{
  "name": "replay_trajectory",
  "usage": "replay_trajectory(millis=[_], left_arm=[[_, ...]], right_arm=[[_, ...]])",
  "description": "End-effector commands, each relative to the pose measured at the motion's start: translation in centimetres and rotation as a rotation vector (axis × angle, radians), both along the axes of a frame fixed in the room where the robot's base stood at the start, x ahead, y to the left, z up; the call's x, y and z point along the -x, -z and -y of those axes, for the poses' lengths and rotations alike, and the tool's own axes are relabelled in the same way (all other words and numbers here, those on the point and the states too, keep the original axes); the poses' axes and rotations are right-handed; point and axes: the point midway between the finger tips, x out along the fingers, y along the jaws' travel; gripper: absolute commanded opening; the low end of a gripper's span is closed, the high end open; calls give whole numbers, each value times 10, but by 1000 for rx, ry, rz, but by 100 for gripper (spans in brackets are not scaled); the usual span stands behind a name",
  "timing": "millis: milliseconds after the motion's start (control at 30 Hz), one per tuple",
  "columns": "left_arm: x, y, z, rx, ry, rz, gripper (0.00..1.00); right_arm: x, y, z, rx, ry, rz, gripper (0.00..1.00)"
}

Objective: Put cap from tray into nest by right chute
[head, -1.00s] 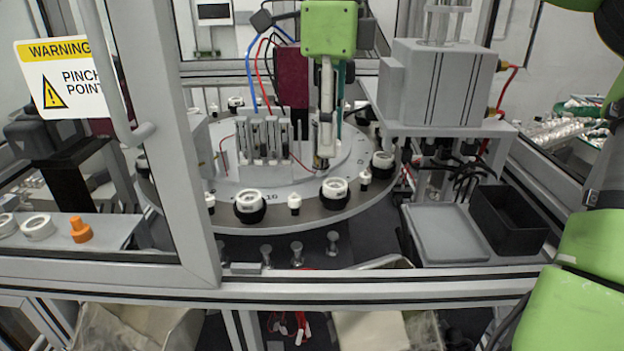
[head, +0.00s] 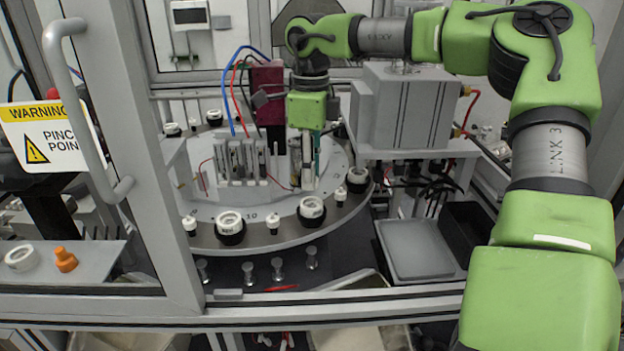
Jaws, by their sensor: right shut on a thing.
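My right gripper (head: 306,130) is above the far front part of the round dial (head: 270,245), at the right-hand upright chute parts (head: 303,165). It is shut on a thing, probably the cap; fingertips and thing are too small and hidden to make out. Black nests with white rings stand along the dial's front rim: one nest (head: 312,212) just below the right chute and one nest (head: 230,228) to its left. The nest at the gripper is not clearly seen. A grey tray (head: 415,250) lies right of the dial, looking empty. My left gripper is not in view.
A grey machine block (head: 400,110) stands right of the gripper, below my arm. A black bin (head: 470,225) sits beside the tray. The door frame (head: 135,170) closes off the left. A white ring (head: 20,258) and an orange piece (head: 65,259) lie on the left shelf.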

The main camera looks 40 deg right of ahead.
Motion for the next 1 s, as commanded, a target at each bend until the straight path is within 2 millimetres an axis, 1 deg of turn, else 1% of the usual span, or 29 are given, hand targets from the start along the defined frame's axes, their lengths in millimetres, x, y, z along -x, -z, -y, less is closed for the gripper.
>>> replay_trajectory(millis=[133, 333, 600, 1000], left_arm=[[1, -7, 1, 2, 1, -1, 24], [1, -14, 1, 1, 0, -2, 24], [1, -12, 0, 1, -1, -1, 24], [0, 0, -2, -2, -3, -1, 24]], right_arm=[[-4, 9, 7, -1, 2, -3, 16], [-4, 38, 7, -1, 2, -3, 16], [-4, 41, 7, 1, 2, 1, 16], [-4, 53, 7, 0, 1, 1, 16]])
